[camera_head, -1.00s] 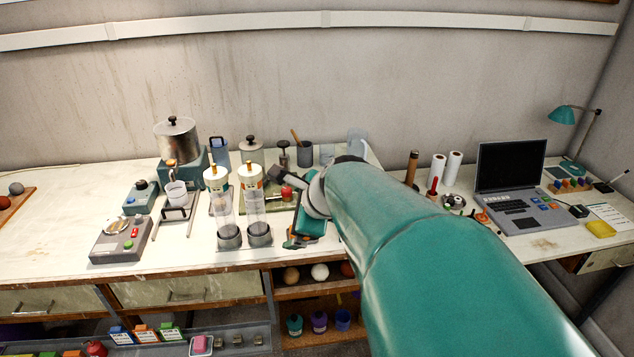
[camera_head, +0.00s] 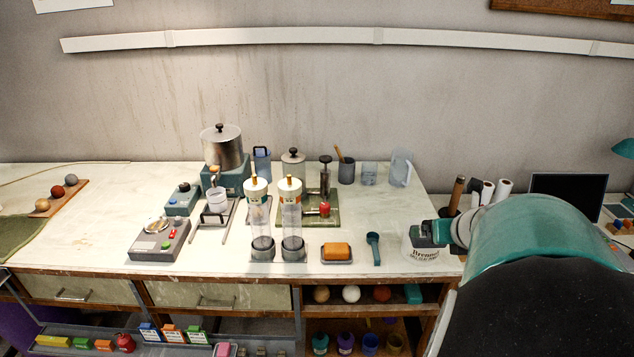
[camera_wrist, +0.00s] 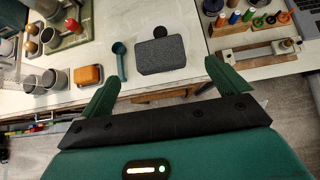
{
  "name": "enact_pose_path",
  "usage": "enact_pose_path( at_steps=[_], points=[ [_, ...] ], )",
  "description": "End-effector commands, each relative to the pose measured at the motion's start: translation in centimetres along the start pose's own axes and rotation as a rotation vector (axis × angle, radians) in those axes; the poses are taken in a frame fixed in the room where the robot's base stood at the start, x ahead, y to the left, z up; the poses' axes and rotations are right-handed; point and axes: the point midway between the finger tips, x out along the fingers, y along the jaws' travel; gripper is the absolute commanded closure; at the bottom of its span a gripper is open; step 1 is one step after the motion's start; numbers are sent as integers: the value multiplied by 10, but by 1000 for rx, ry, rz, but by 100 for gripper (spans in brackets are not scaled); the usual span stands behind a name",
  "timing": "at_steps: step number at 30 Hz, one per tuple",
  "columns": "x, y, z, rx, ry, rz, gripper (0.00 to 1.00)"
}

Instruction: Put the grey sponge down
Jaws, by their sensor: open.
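The grey sponge (camera_wrist: 167,56) shows in the wrist view as a dark grey speckled block just beyond my fingertips. My gripper (camera_wrist: 162,69) is open, with one green finger to each side of the sponge's near edge and gaps between. In the head view my gripper (camera_head: 418,233) is over the bench's right front, by a white lettered tub (camera_head: 424,254).
An orange sponge in a dish (camera_head: 337,251) and a teal spoon (camera_head: 373,247) lie left of my gripper. Two clear cylinders (camera_head: 291,220) stand farther left. The bench's front edge is close.

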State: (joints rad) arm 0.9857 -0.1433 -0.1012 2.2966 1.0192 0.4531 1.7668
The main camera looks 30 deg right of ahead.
Motion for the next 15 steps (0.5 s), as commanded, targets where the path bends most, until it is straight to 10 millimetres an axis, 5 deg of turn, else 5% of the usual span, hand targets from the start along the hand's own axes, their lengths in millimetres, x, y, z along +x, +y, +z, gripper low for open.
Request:
enact_pose_path(
  at_steps=[15],
  points=[
    [59,0,2,-1,4,2,0]
  ],
)
